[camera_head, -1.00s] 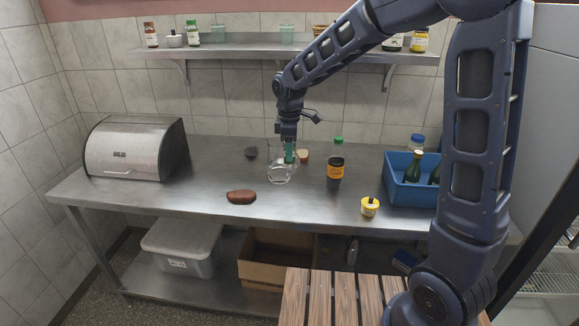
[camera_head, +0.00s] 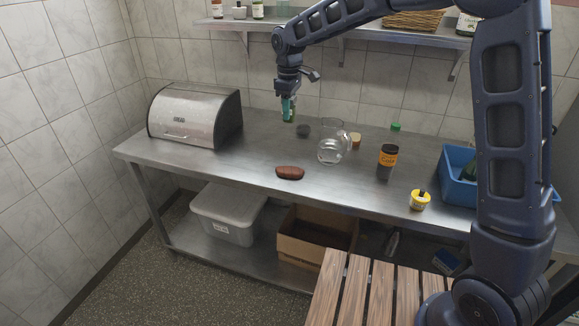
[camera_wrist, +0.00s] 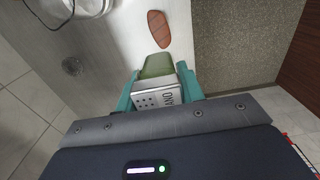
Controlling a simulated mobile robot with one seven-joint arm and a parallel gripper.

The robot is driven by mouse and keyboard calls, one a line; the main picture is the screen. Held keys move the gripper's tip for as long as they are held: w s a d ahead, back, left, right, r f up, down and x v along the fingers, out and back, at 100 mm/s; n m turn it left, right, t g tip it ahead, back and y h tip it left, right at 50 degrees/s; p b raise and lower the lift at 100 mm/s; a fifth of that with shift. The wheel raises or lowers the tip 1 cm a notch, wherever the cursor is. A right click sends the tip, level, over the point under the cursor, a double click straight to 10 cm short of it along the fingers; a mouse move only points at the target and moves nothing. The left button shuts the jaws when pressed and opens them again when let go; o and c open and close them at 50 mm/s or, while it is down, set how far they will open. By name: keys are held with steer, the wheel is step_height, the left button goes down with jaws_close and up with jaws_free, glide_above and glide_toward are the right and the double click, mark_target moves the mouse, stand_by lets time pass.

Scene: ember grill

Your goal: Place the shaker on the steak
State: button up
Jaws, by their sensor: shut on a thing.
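My gripper (camera_head: 288,104) is shut on the shaker, with a teal finger on each side of it. In the wrist view the shaker (camera_wrist: 157,68) has a green part and a pale label with dark lettering and dots. In the head view a little of the shaker (camera_head: 291,115) shows below the fingers, above the back of the steel table. The reddish-brown steak (camera_head: 290,173) lies flat near the table's front edge, apart from the shaker. It also shows in the wrist view (camera_wrist: 159,29), beyond the shaker.
A glass pitcher (camera_head: 333,146) stands right of the steak, behind it. A small black item (camera_head: 303,131), a dark jar (camera_head: 386,163) and a yellow tub (camera_head: 419,200) are on the table. A blue crate (camera_head: 460,189) stands right, a bread box (camera_head: 195,115) left. Table left of the steak is clear.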

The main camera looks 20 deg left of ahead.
step_height(320, 180, down, 20)
steer(key=shift+r, duration=0.25)
stand_by(0.4)
steer(key=o, duration=1)
steer(key=shift+f, duration=0.1)
steer(key=shift+o, duration=0.2)
step_height(320, 180, up, 12)
